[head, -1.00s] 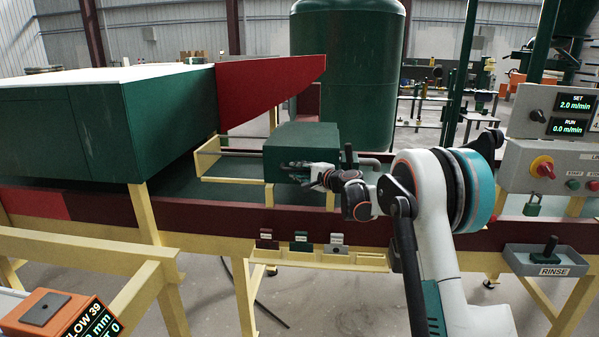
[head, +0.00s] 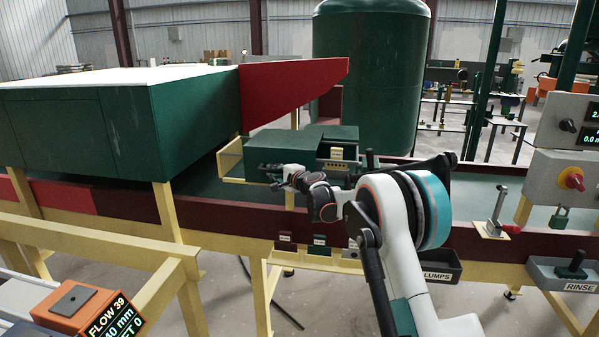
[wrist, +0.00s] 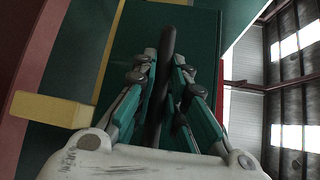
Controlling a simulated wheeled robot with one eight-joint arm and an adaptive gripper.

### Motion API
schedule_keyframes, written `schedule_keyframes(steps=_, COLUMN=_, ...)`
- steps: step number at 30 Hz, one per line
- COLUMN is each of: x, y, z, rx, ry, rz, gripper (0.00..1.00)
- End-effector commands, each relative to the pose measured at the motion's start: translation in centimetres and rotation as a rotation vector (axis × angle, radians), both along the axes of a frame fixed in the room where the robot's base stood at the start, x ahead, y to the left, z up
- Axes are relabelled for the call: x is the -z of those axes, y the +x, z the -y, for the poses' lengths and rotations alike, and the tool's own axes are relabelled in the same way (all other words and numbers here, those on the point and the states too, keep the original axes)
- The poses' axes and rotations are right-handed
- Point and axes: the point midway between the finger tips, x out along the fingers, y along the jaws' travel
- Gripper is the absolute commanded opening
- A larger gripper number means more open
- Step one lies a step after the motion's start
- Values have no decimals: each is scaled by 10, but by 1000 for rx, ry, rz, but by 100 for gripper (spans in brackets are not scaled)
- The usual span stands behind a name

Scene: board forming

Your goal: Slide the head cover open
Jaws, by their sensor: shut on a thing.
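The head cover (head: 280,145) is a dark green box-shaped lid on the yellow frame over the conveyor. It sits to the left of a dark green head body (head: 335,136), whose front shows a yellowish label strip (head: 337,153). My gripper (head: 276,169) is at the front of the cover. In the wrist view my gripper (wrist: 164,58) is shut on a dark bar handle (wrist: 167,42) in front of the green cover face (wrist: 203,28). The fingers hide part of the handle.
A large green housing (head: 85,130) and a red sloped guard (head: 290,88) stand left of the cover. A dark red rail (head: 235,205) runs along the front, with small tags below. A lever (head: 497,210) and control panel (head: 572,175) are at the right.

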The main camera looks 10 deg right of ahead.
Motion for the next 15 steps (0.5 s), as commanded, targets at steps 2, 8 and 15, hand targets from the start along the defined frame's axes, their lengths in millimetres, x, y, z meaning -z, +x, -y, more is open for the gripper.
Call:
schedule_keyframes(steps=2, x=-1, y=7, z=-26, rx=-6, ry=0, rz=0, gripper=0)
schedule_keyframes(steps=8, x=0, y=21, z=-67, rx=-4, ry=-1, rz=0, gripper=0)
schedule_keyframes(steps=15, x=0, y=29, z=-92, rx=-3, ry=-1, rz=0, gripper=0)
